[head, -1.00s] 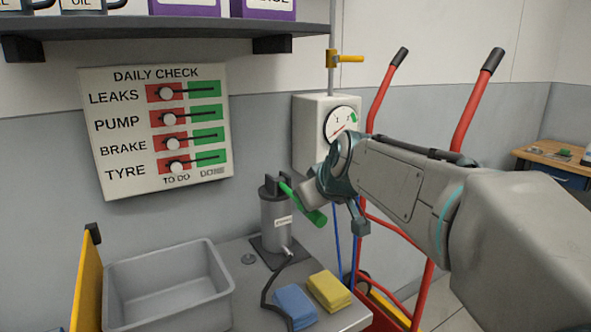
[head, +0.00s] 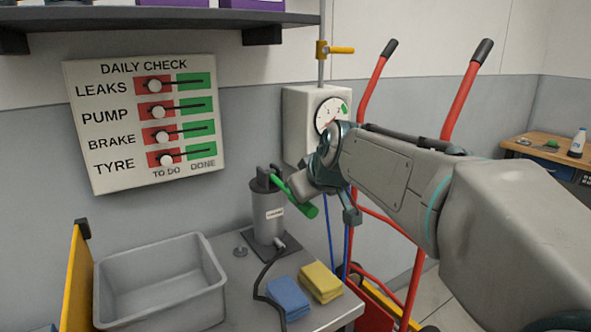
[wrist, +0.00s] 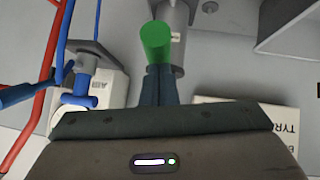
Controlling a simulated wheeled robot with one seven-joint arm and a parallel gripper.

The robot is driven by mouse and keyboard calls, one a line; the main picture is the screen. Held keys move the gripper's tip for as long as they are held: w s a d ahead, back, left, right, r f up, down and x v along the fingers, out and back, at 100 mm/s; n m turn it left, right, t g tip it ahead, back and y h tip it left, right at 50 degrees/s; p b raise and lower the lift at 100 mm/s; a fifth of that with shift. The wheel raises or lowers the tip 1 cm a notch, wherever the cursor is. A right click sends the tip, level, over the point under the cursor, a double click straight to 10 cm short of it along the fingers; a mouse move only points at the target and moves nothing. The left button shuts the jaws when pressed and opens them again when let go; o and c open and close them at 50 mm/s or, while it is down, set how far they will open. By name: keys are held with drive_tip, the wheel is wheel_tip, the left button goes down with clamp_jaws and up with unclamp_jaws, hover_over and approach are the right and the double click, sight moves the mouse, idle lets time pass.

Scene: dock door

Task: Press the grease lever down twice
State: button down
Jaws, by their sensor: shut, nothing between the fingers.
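The grease pump (head: 268,214) is a dark grey upright cylinder on a base plate on the bench. Its green lever (head: 308,210) slopes down to the right from the pump's top. My gripper (head: 297,188) is at the lever, partly covering its middle in the head view; its fingertips are hard to make out there. In the wrist view my fingers (wrist: 159,88) are together, with nothing between them, and the lever's round green end (wrist: 157,42) shows just beyond their tips. I cannot tell whether they touch it. The dial (head: 331,115) is partly hidden by my arm.
A grey bin (head: 160,250) stands left of the pump; blue (head: 289,298) and yellow (head: 321,282) cloths lie in front. A black hose crosses the bench. A red hand truck (head: 462,100) stands behind my arm. The check board (head: 140,180) hangs at left, its sliders at TO DO.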

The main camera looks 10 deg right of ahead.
drive_tip(key=r+p, duration=0.1)
drive_tip(key=r, duration=0.1)
drive_tip(key=r+p, duration=0.1)
drive_tip(key=r, duration=0.1)
drive_tip(key=shift+s+a, duration=0.2)
drive_tip(key=v, duration=1)
drive_tip(key=shift+s+f+p, duration=0.25)
drive_tip(key=shift+f+p, duration=0.1)
drive_tip(key=shift+a+r, duration=0.1)
drive_tip(key=w+a+r+g+h+p, duration=0.2)
drive_tip(key=w+r+p, duration=0.7)
drive_tip(key=p, duration=0.8)
drive_tip(key=a+r+g, duration=0.1)
drive_tip(key=r+g, duration=0.1)
drive_tip(key=shift+w+a+g, duration=0.2)
drive_tip(key=shift+a+g, duration=0.05)
drive_tip(key=shift+g, duration=0.15)
drive_tip(key=shift+f, duration=0.15)
